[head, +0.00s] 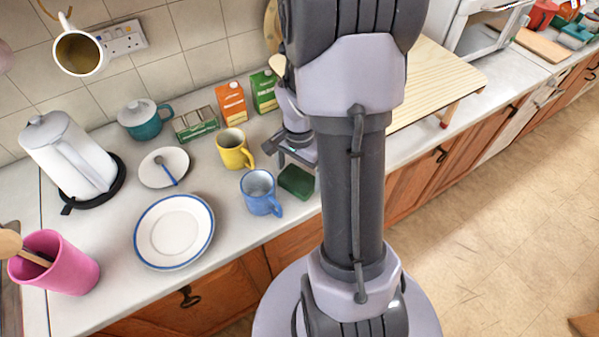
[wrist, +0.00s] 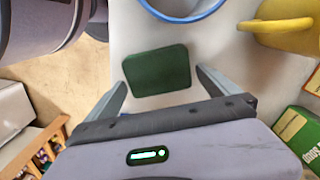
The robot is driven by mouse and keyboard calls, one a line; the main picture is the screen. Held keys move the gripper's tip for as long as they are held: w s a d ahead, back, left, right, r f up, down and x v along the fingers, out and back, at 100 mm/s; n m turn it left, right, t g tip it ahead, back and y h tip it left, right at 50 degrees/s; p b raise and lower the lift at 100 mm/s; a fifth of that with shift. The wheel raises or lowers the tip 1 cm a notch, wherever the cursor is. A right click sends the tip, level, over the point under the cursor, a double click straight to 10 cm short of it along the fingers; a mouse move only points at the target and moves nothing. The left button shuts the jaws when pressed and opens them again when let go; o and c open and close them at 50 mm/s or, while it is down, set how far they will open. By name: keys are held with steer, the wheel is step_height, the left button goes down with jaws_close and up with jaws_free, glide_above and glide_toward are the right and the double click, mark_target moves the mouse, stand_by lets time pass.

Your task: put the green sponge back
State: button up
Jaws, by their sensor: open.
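The green sponge (head: 296,181) lies flat on the worktop near its front edge, just right of the blue mug. In the wrist view the sponge (wrist: 157,70) sits ahead of and between the two open fingers, with clear space on both sides. My gripper (wrist: 163,88) is open and empty. In the head view my gripper (head: 287,158) is over the worktop just behind the sponge, partly hidden by my arm. I cannot tell its exact height above the worktop.
The blue mug (head: 259,193) stands close left of the sponge, with a yellow mug (head: 234,150) behind it. Orange (head: 231,103) and green (head: 264,91) cartons stand near the wall. A plate (head: 174,230) lies left. A wooden board (head: 432,80) is right of my arm.

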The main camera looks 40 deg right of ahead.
mark_target(299, 176)
step_height(299, 176, up, 11)
steer(key=p, duration=0.3)
steer(key=a+r+n+t, duration=0.3)
steer(key=a+r+n, duration=0.2)
steer(key=a+r, duration=0.55)
steer(key=s+a+r+n+t+y, duration=0.1)
steer(key=s+a+r+n, duration=0.2)
steer(key=a, duration=0.4)
steer(key=s+a+r+n+t+y, duration=0.1)
steer(key=s+a+r+n+t, duration=0.1)
steer(key=s+a+n, duration=0.4)
step_height(299, 176, down, 8)
steer(key=w+m+b, duration=0.1)
steer(key=m+b, duration=0.1)
steer(key=b, duration=0.5)
steer(key=shift+w+a+r, duration=0.25)
steer(key=shift+w+a, duration=0.1)
steer(key=shift+a, duration=0.1)
